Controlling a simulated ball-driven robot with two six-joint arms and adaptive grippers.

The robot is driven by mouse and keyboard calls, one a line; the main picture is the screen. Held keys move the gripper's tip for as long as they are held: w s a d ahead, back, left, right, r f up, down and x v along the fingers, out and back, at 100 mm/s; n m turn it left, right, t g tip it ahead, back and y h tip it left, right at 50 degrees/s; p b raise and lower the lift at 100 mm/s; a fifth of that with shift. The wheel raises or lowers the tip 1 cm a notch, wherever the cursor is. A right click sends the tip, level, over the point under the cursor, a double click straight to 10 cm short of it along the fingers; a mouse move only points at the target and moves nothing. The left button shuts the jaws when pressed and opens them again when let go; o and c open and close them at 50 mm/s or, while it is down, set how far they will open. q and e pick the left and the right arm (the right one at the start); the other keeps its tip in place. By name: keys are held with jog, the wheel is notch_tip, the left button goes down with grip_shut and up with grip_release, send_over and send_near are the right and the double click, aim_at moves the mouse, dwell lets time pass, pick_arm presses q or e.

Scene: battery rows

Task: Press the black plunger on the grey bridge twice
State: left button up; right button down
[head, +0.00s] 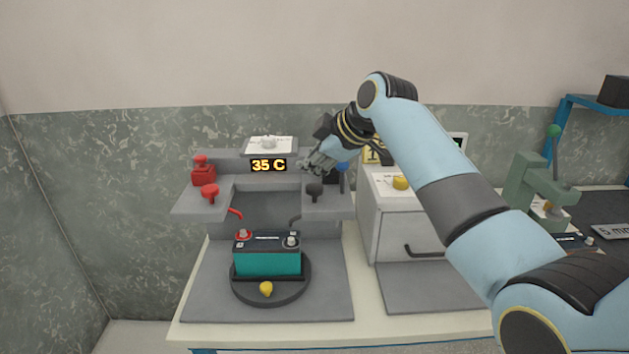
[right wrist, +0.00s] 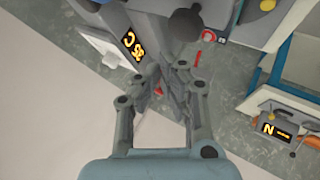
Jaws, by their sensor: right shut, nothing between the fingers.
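The black plunger (head: 314,190) stands on the right arm of the grey bridge (head: 332,208). A dark round knob, apparently the plunger's top, shows in the right wrist view (right wrist: 186,23). My right gripper (head: 313,164) is shut and empty, a little above and behind the plunger, apart from it. In the right wrist view its fingers (right wrist: 167,75) point toward the bridge. My left gripper is in neither view.
A teal battery (head: 267,263) sits on a round turntable below the bridge. A red plunger (head: 210,191) is on the bridge's left arm. A display (head: 268,166) reads 35 C. A white cabinet (head: 390,225) stands right, under my right arm. A green press (head: 530,182) is farther right.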

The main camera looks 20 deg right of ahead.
aim_at(312, 188)
jog(key=shift+r+p, duration=1.5)
jog(key=shift+r, duration=0.4)
jog(key=shift+f, duration=0.1)
